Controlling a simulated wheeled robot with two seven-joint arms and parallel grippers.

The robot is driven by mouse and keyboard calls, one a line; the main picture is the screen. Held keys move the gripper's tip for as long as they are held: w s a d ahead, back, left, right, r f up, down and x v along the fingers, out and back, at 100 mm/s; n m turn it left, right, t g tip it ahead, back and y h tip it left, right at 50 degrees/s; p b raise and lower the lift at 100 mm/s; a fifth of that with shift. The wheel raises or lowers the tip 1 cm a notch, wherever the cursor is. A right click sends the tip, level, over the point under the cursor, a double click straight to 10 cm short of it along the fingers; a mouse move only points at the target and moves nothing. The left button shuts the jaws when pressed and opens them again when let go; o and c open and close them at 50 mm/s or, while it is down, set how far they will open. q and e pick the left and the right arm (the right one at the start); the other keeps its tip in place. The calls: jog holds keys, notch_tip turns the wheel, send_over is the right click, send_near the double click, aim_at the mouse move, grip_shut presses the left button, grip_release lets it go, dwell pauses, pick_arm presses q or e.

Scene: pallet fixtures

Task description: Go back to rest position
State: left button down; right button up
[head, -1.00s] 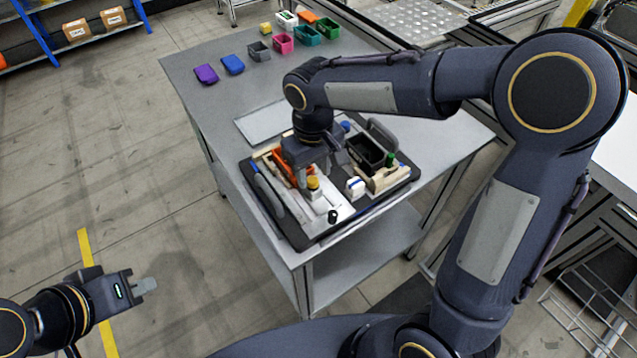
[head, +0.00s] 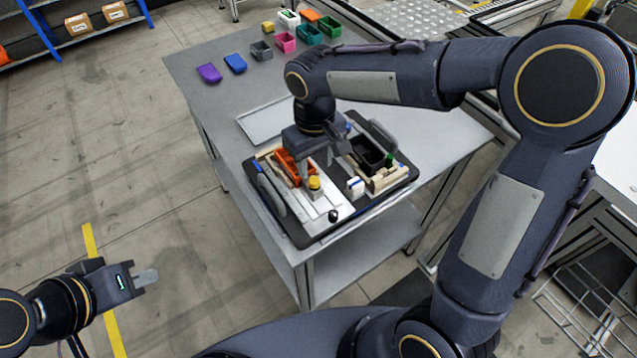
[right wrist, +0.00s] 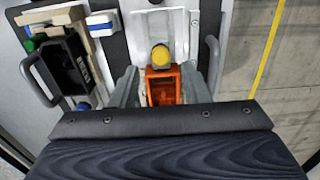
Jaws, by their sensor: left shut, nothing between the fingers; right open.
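My right gripper (head: 318,168) is above the dark pallet tray (head: 335,228) on the grey table, with its fingers pointing down. In the right wrist view its two fingers (right wrist: 168,88) are spread apart. An orange bin (right wrist: 162,85) shows between and below them; whether they touch it I cannot tell. In the head view the orange bin (head: 291,167) sits on the tray, left of the gripper. A yellow-topped part (head: 314,184) stands just in front of it. My left gripper (head: 146,279) is shut and empty, out over the floor at the lower left, away from the table.
A black bin (head: 368,153) and a grey handle (head: 383,135) are at the tray's right side. Several coloured bins and blocks, such as a purple one (head: 209,73), line the table's far end. An empty grey plate (head: 268,121) lies behind the tray.

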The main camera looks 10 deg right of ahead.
jog(key=shift+s+d+r, duration=0.15)
jog(key=shift+d+r, duration=0.1)
jog(key=shift+d, duration=0.1)
jog(key=s+d+r+m+t+y, duration=0.1)
jog(key=s+d, duration=0.3)
jog(key=s, duration=0.5)
jog(key=s+d+r+m+t+y, duration=0.2)
jog(key=s+d+m+t, duration=0.2)
jog(key=s, duration=0.5)
jog(key=shift+s+d+r+m+t+y, duration=0.15)
jog(key=shift+d+r+m+t+y, duration=0.2)
jog(key=shift+d, duration=0.35)
